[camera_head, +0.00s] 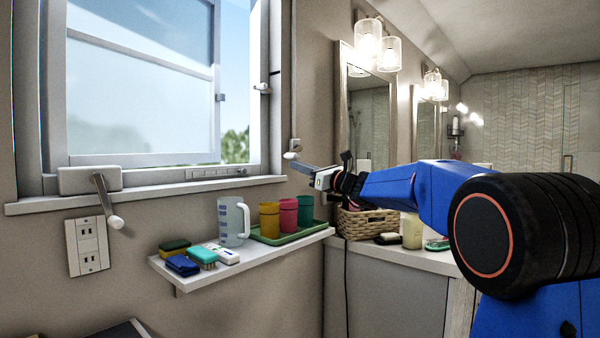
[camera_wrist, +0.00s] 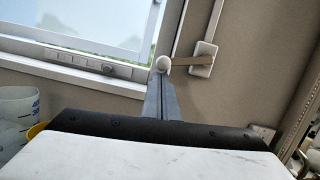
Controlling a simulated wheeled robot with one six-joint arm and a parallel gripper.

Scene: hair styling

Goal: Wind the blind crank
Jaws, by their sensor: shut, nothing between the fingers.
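The blind crank (camera_head: 293,148) is on the wall just right of the window, below a thin vertical strip. In the wrist view its white wall box (camera_wrist: 204,58) carries a tan lever arm (camera_wrist: 187,62) reaching left to a round white knob (camera_wrist: 163,63). My gripper (camera_head: 294,164) points left toward the crank from the right. In the wrist view my gripper (camera_wrist: 161,77) has its fingers together and empty, with the tips right below the knob in the picture. I cannot tell whether they touch it.
Another crank handle (camera_head: 105,203) hangs from the window sill at left. A shelf (camera_head: 255,257) below holds a measuring jug (camera_head: 233,222), a green tray (camera_head: 285,235) with cups, and brushes or sponges. A wicker basket (camera_head: 368,225) stands on the counter under my arm.

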